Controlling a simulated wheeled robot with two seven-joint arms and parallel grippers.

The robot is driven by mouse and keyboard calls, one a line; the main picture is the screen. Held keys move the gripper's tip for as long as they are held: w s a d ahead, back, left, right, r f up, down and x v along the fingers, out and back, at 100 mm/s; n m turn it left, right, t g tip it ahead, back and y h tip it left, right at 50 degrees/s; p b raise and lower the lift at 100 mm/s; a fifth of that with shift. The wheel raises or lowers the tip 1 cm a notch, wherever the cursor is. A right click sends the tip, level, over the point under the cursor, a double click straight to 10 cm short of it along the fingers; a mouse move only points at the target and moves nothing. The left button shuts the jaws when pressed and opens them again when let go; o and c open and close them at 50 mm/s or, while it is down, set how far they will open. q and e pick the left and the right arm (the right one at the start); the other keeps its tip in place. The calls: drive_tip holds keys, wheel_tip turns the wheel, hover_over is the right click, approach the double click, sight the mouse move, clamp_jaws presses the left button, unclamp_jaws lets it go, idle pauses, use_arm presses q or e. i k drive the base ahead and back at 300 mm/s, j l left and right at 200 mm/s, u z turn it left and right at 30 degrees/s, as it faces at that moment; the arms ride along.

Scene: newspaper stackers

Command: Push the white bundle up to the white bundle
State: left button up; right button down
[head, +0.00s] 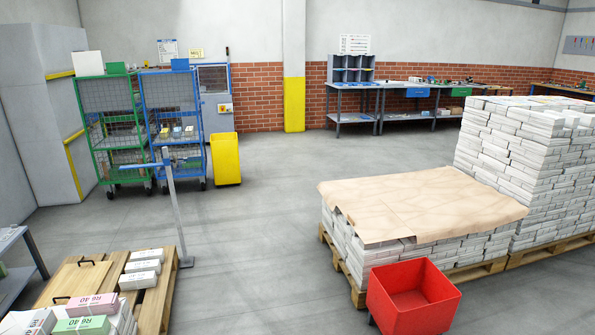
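Several white bundles lie on a wooden pallet (156,300) at the lower left in the head view. Three of them, a near one (138,281), a middle one (142,266) and a far one (147,254), lie in a row with small gaps between them. Another white bundle (38,322) lies at the bottom left corner, partly cut off by the frame. A pink bundle (91,305) and a green bundle (82,325) lie beside it on a white stack. I cannot tell which white bundles the task means. Neither of my grippers shows.
A wooden board (72,282) with black handles lies beside the row. A blue and grey post (175,210) stands behind the pallet. A red bin (412,300) and paper-covered stacks (420,205) on pallets stand at the right. The floor between is clear.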

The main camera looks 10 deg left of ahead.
sight(158, 254)
drive_tip(key=i+j+u, duration=0.2)
drive_tip(key=i+u, duration=0.25)
drive_tip(key=i, duration=0.4)
drive_tip(key=i+l+u, duration=0.1)
drive_tip(key=i+u, duration=0.35)
drive_tip(key=i, duration=0.4)
drive_tip(key=i+u, duration=0.15)
drive_tip(key=i, duration=0.4)
drive_tip(key=i+l+u, duration=0.15)
drive_tip(key=i, duration=0.4)
drive_tip(key=i+l+u, duration=0.15)
drive_tip(key=i, duration=0.45)
drive_tip(key=i+j+u, duration=0.2)
drive_tip(key=u, duration=0.15)
drive_tip(key=i+u, duration=0.7)
drive_tip(key=i, duration=0.1)
